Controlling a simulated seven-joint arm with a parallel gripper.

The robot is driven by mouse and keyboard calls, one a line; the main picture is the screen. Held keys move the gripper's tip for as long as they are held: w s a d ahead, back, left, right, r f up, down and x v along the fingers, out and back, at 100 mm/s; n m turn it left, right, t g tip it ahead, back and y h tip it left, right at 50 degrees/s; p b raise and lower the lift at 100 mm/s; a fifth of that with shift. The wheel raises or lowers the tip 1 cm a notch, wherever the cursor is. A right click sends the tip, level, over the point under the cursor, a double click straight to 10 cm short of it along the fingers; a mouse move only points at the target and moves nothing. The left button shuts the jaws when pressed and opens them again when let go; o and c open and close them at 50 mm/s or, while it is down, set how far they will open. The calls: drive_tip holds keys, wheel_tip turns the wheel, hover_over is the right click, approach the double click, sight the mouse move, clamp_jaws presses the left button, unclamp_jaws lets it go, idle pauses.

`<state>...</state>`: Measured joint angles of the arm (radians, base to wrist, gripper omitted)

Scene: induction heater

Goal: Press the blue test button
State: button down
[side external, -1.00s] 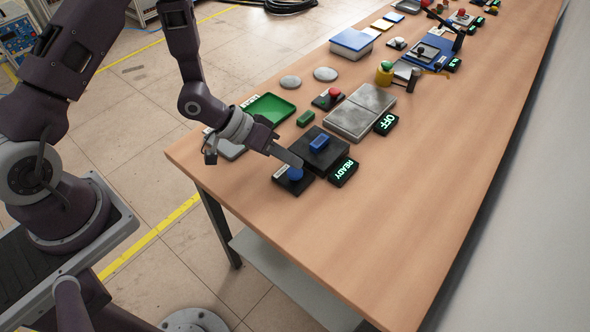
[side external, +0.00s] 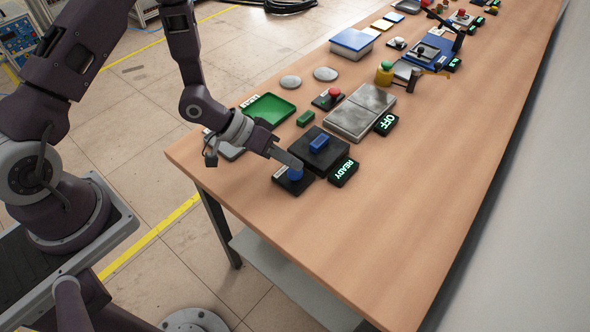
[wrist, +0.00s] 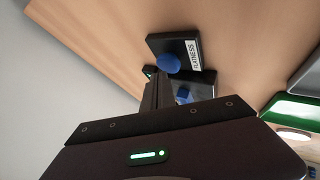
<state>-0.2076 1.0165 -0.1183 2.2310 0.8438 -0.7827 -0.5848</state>
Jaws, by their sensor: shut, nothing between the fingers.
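The blue test button (side external: 295,174) is a round blue cap on a small black base with a white label, near the table's front corner. In the wrist view the blue button (wrist: 168,62) shows on its black base beside a label that seems to read "FLATNESS". My gripper (side external: 299,164) is shut and empty. Its fingertips are right at the button's cap in the side view; I cannot tell whether they touch it. In the wrist view the fingers (wrist: 153,90) point toward the button, their tips close to its edge.
A black block with a blue bar (side external: 319,143) stands directly behind the button, and a READY display (side external: 343,173) is to its right. A green tray (side external: 270,108), a red button (side external: 334,93) and grey plates (side external: 350,118) lie farther back. The table's right front is clear.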

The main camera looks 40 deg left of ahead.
sight(290, 171)
drive_tip(key=shift+f, duration=0.55)
idle(0.7)
drive_tip(key=shift+r, duration=0.9)
drive_tip(key=shift+r, duration=0.1)
drive_tip(key=shift+r, duration=2.4)
